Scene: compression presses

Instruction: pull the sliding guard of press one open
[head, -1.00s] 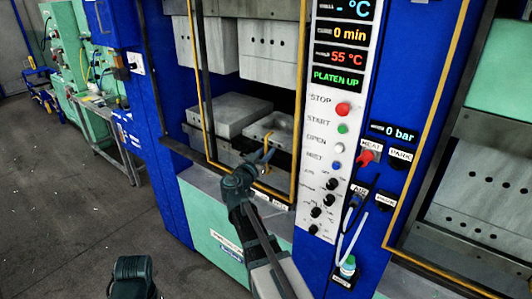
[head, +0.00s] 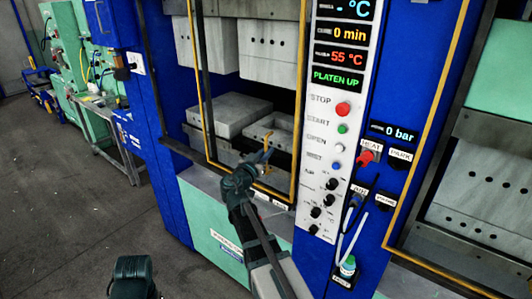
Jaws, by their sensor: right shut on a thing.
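Press one is the blue press (head: 166,130) in the middle of the head view. Its sliding guard (head: 297,120) is a clear panel in a dark and yellow frame, standing in front of the platens. A yellow upright handle (head: 268,142) is on the guard's lower part. My right gripper (head: 264,157) reaches up from below and is shut on this handle; the fingertips are small and partly hide it. The guard covers the middle and right of the opening, with a strip at the left outside its frame.
A white control panel (head: 331,140) with buttons and knobs stands right of the guard. Red and blue plugs and a hose hang beside it. A second press (head: 480,180) is at the far right.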

